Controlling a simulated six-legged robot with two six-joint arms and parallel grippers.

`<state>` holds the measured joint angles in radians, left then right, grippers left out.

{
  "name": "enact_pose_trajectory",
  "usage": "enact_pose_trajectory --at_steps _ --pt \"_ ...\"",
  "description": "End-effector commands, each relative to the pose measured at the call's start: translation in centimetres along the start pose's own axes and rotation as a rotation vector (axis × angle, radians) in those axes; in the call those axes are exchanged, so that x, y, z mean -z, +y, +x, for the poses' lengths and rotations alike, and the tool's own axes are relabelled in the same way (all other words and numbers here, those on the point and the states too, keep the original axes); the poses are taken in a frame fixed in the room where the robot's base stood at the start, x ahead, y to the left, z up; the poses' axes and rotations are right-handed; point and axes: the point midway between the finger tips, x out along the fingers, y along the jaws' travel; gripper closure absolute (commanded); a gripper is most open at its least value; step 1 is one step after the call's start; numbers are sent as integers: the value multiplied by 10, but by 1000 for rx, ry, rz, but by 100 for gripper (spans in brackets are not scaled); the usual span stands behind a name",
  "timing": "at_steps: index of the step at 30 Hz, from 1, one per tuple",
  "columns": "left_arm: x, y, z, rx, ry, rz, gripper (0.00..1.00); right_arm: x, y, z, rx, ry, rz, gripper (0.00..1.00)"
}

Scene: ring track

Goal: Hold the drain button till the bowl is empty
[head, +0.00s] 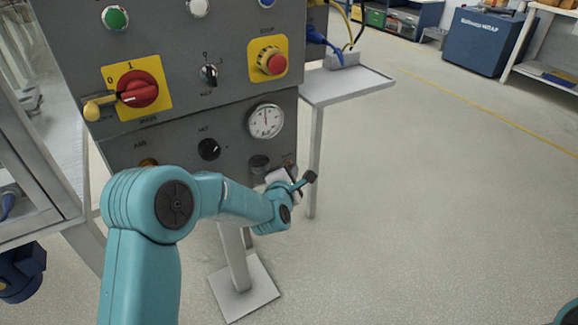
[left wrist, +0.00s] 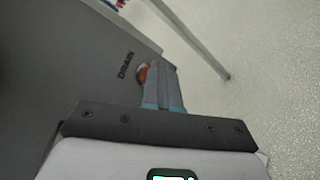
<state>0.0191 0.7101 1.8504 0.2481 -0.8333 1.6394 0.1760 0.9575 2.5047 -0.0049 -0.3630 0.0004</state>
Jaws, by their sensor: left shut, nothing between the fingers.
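The drain button is a small orange-red button (left wrist: 143,75) beside the word DRAIN in the left wrist view. In the head view a reddish spot (head: 289,164) shows at the panel's lower right, mostly behind my left gripper (head: 284,174). In the left wrist view the left gripper (left wrist: 162,68) is shut and empty, its fingertips over the right part of the button. I cannot tell whether they touch or press it. A dark rounded part (head: 259,163) below the gauge may be the bowl; its level cannot be seen. My right gripper is out of view.
The grey control panel (head: 190,60) carries a pressure gauge (head: 266,121), a black knob (head: 208,149), a red rotary switch (head: 138,89) and a red stop button (head: 277,64). A small side table (head: 350,86) stands to the right.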

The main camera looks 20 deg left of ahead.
Motion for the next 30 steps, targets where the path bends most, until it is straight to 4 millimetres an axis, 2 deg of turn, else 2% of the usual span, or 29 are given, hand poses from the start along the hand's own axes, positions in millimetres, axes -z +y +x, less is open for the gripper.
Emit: enact_pose_trajectory --at_steps 11,21,30 --pt "0 0 0 -2 1 -1 100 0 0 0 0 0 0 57" --pt "-7 -8 -10 -2 -1 0 100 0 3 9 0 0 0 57" --pt "-8 -8 -12 -1 0 0 100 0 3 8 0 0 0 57"
